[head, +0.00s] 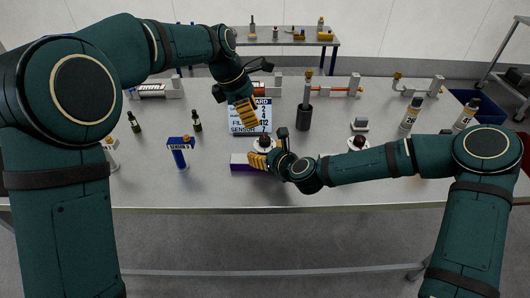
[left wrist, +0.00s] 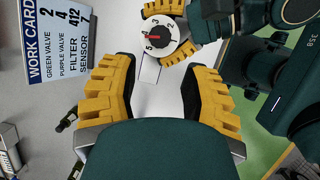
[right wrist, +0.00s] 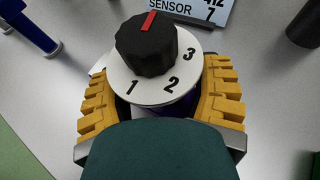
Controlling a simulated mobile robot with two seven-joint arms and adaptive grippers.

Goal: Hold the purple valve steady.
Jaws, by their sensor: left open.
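The purple valve (head: 240,162) lies on the table near its front edge. Its white dial (right wrist: 118,78) carries black numbers and a black knob (right wrist: 147,45) with a red mark. My right gripper (head: 270,150) has its yellow-padded fingers on opposite sides of the valve body, under the dial, and is shut on it; part of the contact is hidden. My left gripper (head: 247,112) is open and empty, above and behind the valve, in front of the work card (head: 250,115). In the left wrist view the dial (left wrist: 160,45) shows beyond the open fingers.
A blue-topped stand (head: 180,145) and small dark bottles (head: 134,122) stand to the left. A dark cup with a tool (head: 304,118) stands behind right; another white dial (head: 358,143) is to the right. Labelled bottles (head: 410,117) stand farther right.

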